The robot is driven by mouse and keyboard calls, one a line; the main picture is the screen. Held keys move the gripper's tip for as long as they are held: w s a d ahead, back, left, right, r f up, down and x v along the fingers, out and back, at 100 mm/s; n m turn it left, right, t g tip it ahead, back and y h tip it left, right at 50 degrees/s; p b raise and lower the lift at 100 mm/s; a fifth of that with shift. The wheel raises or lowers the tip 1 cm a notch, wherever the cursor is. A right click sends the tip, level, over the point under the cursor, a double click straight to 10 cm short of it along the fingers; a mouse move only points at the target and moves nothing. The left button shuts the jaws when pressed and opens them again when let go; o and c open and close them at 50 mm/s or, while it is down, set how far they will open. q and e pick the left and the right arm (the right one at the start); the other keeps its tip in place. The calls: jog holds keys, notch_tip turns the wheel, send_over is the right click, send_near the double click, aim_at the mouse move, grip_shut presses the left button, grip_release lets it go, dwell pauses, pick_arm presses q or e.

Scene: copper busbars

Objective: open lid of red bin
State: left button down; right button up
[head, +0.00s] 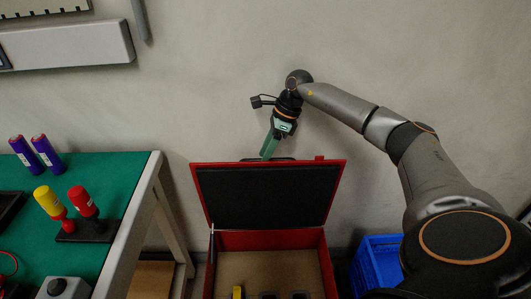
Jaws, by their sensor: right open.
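The red bin (268,240) stands on the floor in the lower middle of the head view. Its lid (268,195) is raised and leans back, showing its dark inner face with a red rim. My right gripper (268,150) is open and points down at the lid's top edge, behind or at a dark handle-like part there. Whether its fingers touch the lid cannot be told. Inside the bin are a yellow item (238,292) and some dark items at the bottom edge of the view. My left gripper is not in view.
A green-topped table (115,180) stands at the left, with blue cylinders (35,152), and red and yellow handled tools (84,203) in a black stand. A blue crate (376,264) is right of the bin. A pale wall is behind.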

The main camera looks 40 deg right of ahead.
jog(key=shift+c, duration=0.2)
grip_shut()
dwell(1.1)
